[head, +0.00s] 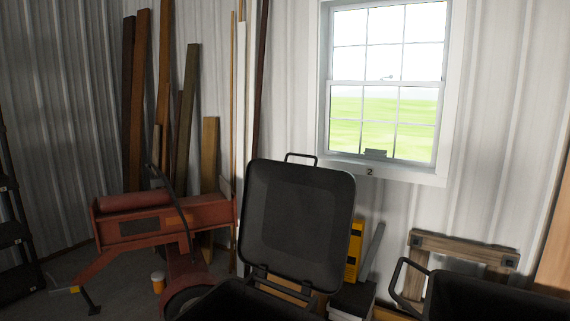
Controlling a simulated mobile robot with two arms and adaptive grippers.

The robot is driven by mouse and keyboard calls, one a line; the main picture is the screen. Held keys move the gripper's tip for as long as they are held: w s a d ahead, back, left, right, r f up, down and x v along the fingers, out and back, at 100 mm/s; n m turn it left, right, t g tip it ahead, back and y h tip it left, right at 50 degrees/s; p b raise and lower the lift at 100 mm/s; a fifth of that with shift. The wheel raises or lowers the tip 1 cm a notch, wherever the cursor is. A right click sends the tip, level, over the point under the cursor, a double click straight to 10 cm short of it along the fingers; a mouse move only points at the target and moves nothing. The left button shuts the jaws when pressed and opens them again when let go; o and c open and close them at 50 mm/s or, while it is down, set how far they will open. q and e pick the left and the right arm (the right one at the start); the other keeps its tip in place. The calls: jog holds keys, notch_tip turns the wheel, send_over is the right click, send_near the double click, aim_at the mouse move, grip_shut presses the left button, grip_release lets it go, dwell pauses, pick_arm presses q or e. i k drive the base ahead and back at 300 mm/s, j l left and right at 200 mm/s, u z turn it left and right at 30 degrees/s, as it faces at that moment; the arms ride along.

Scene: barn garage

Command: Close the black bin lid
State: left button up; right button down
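A black bin (232,303) stands at the bottom centre of the head view, with only its upper part in the frame. Its black lid (297,213) stands open, nearly upright behind the bin, joined to it by hinges at the lid's lower edge. A loop handle (300,157) shows at the lid's top edge. A second black bin (485,298) is at the lower right, cut off by the frame, with a bar handle at its left side. Neither of my grippers is in view.
Boards (187,120) lean on the metal wall behind. A wooden frame (463,250) and a yellow item (353,252) stand by the wall under the window (387,85).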

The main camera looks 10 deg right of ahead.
aim_at(297, 221)
jog(key=i+l+u, duration=0.55)
jog(key=l+u, duration=0.2)
